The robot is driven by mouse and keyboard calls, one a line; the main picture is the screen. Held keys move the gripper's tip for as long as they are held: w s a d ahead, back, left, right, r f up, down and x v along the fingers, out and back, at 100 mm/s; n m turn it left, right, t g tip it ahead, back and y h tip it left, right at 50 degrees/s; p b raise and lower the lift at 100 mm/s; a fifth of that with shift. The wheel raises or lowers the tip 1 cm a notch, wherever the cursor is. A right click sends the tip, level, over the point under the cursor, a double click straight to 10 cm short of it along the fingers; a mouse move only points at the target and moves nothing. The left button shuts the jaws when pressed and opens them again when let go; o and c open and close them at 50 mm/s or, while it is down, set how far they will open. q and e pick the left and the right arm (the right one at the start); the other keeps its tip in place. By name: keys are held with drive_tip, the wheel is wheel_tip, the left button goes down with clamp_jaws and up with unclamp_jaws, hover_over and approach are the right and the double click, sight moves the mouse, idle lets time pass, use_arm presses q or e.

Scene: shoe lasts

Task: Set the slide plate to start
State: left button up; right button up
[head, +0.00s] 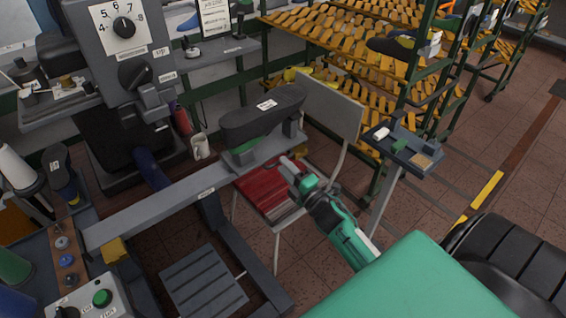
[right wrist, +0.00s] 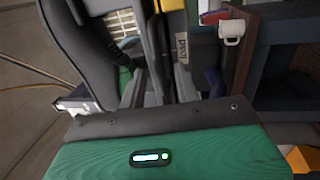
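The slide plate appears to be the dark, sole-shaped piece (head: 262,115) with a white label on top. It sits on a grey carriage with a green part, at the far right end of a long grey rail (head: 160,203). A small label is on the rail's side, too small to read in the head view. In the right wrist view a tag reading "load" (right wrist: 183,50) shows beyond the gripper body, beside dark and grey parts. My right gripper (head: 292,177) is just below and right of the carriage, apparently apart from it; its finger gap is unclear. My left gripper is out of view.
A grey machine with a numbered dial (head: 124,27) stands at the back left. A control box with a green button (head: 102,298) is at the lower left. A chair with a red seat (head: 268,188) stands behind my right gripper. A small tool stand (head: 405,147) is to the right.

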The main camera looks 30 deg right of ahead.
drive_tip(key=shift+w+r, duration=0.15)
drive_tip(key=shift+w, duration=0.65)
clamp_jaws()
drive_tip(key=shift+a, duration=0.1)
